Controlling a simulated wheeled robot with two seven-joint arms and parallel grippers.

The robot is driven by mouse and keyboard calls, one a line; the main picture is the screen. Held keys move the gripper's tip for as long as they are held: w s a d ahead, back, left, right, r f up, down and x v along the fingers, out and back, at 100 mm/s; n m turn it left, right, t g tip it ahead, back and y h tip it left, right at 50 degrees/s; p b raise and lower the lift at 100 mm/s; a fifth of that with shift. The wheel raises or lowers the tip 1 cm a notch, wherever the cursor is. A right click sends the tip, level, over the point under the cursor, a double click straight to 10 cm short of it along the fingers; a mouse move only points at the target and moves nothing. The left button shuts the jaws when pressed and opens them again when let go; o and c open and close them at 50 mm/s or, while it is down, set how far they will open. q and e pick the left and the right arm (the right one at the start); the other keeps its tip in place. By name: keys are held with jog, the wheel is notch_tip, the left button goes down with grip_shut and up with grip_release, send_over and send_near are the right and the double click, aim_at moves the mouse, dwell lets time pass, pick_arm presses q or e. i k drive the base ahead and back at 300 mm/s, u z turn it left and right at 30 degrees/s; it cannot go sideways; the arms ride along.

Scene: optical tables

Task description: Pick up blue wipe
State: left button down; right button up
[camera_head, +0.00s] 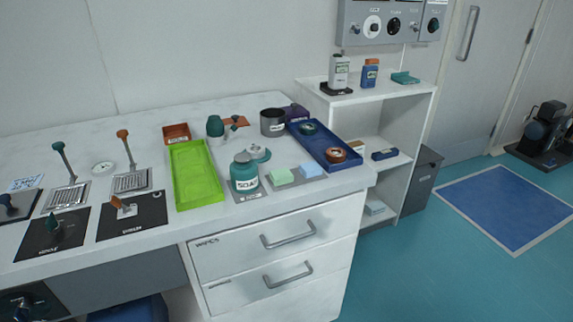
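A light blue wipe (311,170) lies near the front edge of the white counter (225,215), right of a light green wipe (282,177). Both lie on a grey mat, side by side. A teal soap jar (244,173) stands left of the green wipe. Neither of my grippers is in view.
A lime green tray (193,175) is on the left and a dark blue tray (346,162) with small items is behind and right of the wipes. Drawers (277,241) are below the counter front. A white shelf unit (404,128) stands to the right. Blue-green floor is open at right.

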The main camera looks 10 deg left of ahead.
aim_at(312, 170)
jog(key=k, duration=0.5)
jog(key=u, duration=1.1)
jog(key=i, duration=1.05)
jog(key=z, duration=2.1)
